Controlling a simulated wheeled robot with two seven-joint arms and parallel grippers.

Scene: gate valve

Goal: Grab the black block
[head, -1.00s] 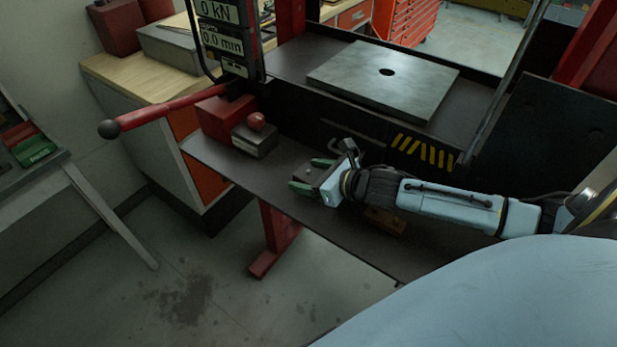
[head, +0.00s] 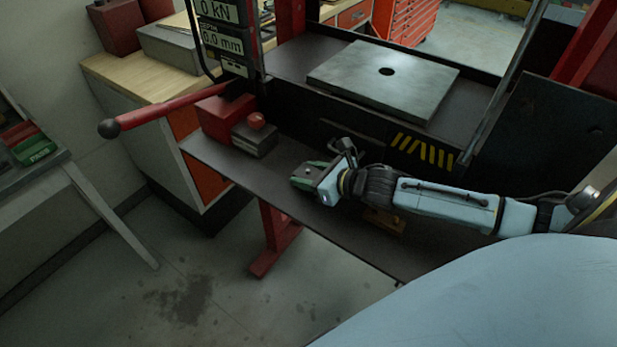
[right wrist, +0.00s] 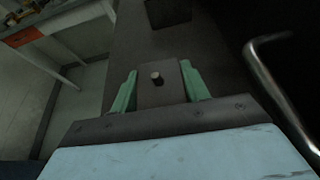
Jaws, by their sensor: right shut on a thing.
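The black block (right wrist: 160,88) shows in the right wrist view as a dark block with a small metal pin on top. It sits between the two green fingers of my right gripper (right wrist: 160,90), which press on its two sides. In the head view the block (head: 310,172) is mostly hidden between the fingers of my right gripper (head: 308,177), low over the dark shelf. I cannot tell whether it still touches the shelf. My left gripper is not in view.
The dark shelf (head: 235,168) carries a grey block with a red knob (head: 254,138) and a red box (head: 217,116). A brass-coloured piece (head: 384,220) lies under my right arm. A steel plate (head: 383,80) is behind. A red lever (head: 165,112) sticks out left.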

